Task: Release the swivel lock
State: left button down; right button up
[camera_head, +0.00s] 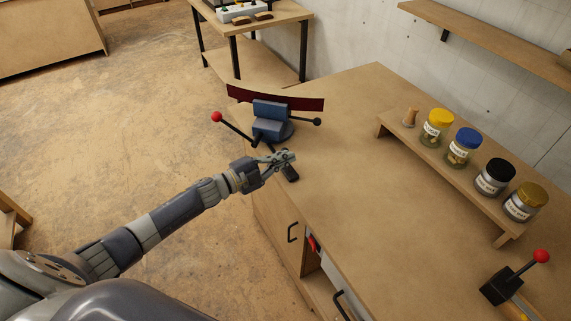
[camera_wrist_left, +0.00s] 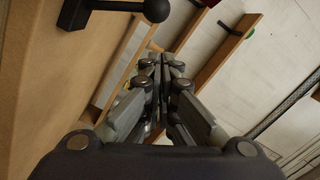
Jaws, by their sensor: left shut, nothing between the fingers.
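I cannot tell which part is the swivel lock. My left gripper (camera_head: 287,157) is just in front of the vise base, above the bench edge, shut and empty. In the left wrist view, its closed fingers (camera_wrist_left: 163,62) point ahead, and a dark ball-ended bar (camera_wrist_left: 155,10) shows upper left.
The workbench top (camera_head: 370,190) is clear in the middle. A low wooden riser (camera_head: 455,175) holds several lidded jars at the right. A dark block with a red-ball lever (camera_head: 500,287) sits at the lower right. A second table (camera_head: 270,25) stands behind.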

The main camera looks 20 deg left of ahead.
pick_arm(q)
jog(key=b+v, duration=0.2)
jog(key=v, duration=0.8)
jog(key=shift+s+d+r, duration=0.3)
jog(key=shift+s+r, duration=0.1)
pick_arm(e)
jog(key=shift+s+d+f, duration=0.55)
jog(key=shift+s+f, duration=0.2)
jog(key=shift+f, duration=0.1)
